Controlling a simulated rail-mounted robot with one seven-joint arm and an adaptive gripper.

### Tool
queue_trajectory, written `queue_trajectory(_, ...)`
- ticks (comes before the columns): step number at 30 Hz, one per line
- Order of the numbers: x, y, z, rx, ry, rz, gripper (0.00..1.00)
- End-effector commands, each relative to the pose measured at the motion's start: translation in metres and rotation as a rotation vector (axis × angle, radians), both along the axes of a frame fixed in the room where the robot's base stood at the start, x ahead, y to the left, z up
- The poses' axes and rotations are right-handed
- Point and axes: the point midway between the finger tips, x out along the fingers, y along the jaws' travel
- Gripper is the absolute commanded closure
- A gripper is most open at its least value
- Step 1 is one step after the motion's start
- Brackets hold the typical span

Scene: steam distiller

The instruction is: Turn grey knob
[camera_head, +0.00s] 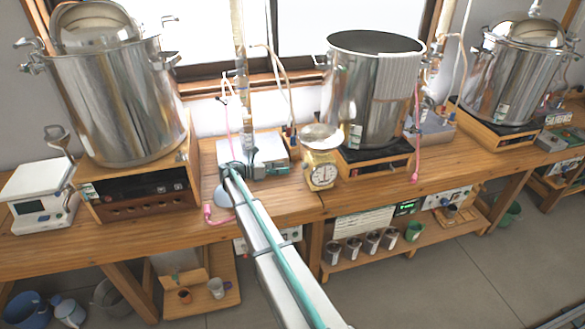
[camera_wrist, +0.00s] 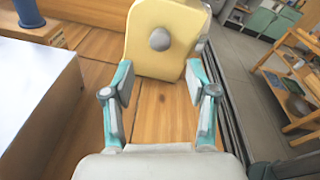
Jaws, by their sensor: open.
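The grey knob (camera_wrist: 159,40) is a small round knob on the flat face of a yellow body in the wrist view. This looks like the side of the yellow dial scale (camera_head: 321,172), which stands on the wooden bench in the head view. The knob cannot be made out in the head view. My gripper (camera_wrist: 158,80) is open and empty, its two teal and grey fingers spread. In the wrist picture the knob appears beyond the fingertips and between them, apart from both. In the head view the gripper end (camera_head: 232,172) is left of the scale.
A pale box (camera_head: 262,155) stands behind my gripper; a light flat-topped box (camera_wrist: 35,95) fills the wrist view's left. A large steel pot (camera_head: 372,85) stands right of the scale, another (camera_head: 115,100) at left. The wooden bench (camera_wrist: 150,105) is bare between my fingers.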

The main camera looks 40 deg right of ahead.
Motion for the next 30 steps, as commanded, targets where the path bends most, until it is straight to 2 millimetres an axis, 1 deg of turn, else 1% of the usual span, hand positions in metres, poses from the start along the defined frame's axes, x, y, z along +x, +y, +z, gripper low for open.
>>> queue_trajectory(1,0.004,0.009,0.001,0.000,0.000,0.002,0.43)
queue_trajectory(3,0.007,0.018,0.003,-0.001,0.000,0.001,0.43)
queue_trajectory(7,0.011,0.030,0.004,-0.001,0.000,0.001,0.43)
queue_trajectory(11,0.013,0.035,0.005,-0.001,0.000,0.000,0.43)
queue_trajectory(25,0.012,0.035,0.005,0.000,-0.001,-0.001,0.43)
queue_trajectory(28,0.001,0.028,0.001,0.029,-0.028,-0.023,0.43)
queue_trajectory(29,-0.005,0.024,-0.001,0.045,-0.044,-0.034,0.43)
queue_trajectory(30,-0.015,0.019,-0.004,0.073,-0.070,-0.055,0.43)
